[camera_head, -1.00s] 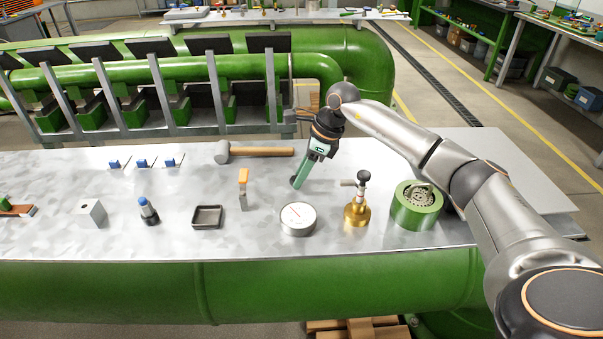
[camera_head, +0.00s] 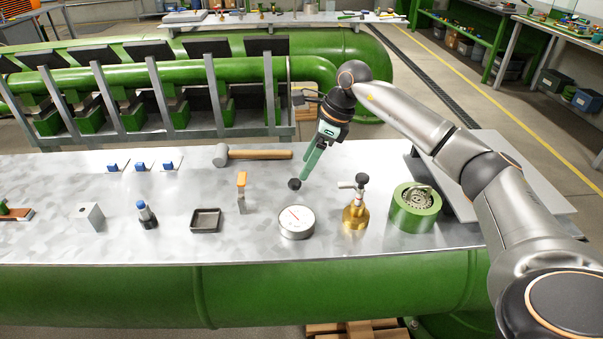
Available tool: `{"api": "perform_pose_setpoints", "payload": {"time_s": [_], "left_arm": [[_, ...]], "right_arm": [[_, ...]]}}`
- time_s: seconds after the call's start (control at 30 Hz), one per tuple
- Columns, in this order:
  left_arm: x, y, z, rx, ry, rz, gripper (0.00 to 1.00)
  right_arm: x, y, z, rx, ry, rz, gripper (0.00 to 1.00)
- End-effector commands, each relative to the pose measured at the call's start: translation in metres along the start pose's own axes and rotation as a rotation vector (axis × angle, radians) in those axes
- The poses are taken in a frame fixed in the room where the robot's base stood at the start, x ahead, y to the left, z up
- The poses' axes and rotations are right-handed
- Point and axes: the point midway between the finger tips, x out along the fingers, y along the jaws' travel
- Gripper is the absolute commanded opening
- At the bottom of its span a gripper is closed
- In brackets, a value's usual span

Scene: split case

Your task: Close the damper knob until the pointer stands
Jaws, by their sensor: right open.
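A green round housing (camera_head: 416,208) with a grey perforated top and a raised handle-like part stands at the right of the metal bench; I cannot tell for sure whether this is the damper knob. A white round dial (camera_head: 296,219) with a thin red pointer lies left of it. A brass valve (camera_head: 354,214) with a dark knob stands between them. My right gripper (camera_head: 297,184) hangs above the bench behind the dial, apart from these things, with a dark round tip showing. It is open and seems empty. My left gripper is not in view.
A mallet (camera_head: 252,154) lies behind. An orange-topped block (camera_head: 242,192), a black tray (camera_head: 206,219), a blue-capped bottle (camera_head: 147,213) and a grey block (camera_head: 91,215) stand to the left. A grey plate (camera_head: 462,205) lies at the right end.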

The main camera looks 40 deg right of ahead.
Motion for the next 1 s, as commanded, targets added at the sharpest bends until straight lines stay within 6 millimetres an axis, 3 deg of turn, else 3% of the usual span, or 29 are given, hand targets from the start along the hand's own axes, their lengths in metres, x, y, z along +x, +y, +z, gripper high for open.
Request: {"api": "perform_pose_setpoints", "payload": {"time_s": [0.2, 0.4, 1.0], "left_arm": [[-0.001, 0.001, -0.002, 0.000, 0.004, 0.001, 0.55], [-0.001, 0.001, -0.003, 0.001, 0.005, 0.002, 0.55], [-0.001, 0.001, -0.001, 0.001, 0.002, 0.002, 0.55]], "right_arm": [[-0.047, -0.001, 0.001, -0.001, -0.002, -0.003, 0.69], [-0.069, 0.000, 0.000, -0.001, -0.001, -0.001, 0.69], [-0.073, 0.000, 0.000, -0.001, 0.000, 0.000, 0.69]]}}
